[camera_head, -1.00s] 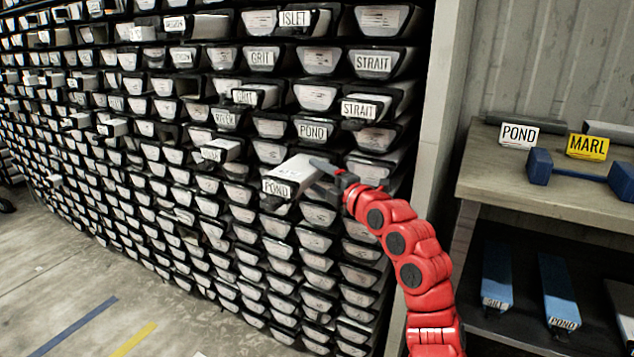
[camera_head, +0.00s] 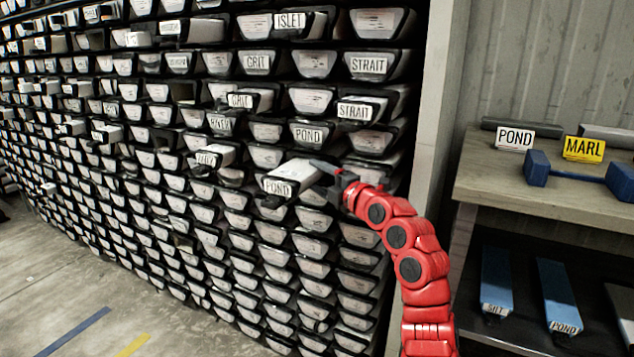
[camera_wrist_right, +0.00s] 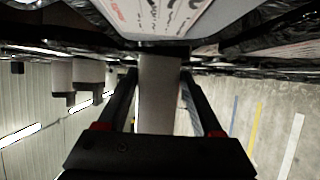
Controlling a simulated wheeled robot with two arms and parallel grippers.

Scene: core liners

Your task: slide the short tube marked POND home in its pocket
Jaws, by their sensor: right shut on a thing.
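A pale short tube with a POND label on its front end (camera_head: 279,187) juts out of a pocket in the rack, partly inserted. My right gripper (camera_head: 323,174) is shut on this tube from its right side. In the right wrist view the tube (camera_wrist_right: 159,95) runs between the two dark fingers of the gripper (camera_wrist_right: 158,75). The depth of the tube inside the pocket is hidden. My left gripper is not in view.
The tall rack (camera_head: 240,250) of black pockets fills the left and middle, with several other tubes jutting out. Another POND tube (camera_head: 308,134) sits above.

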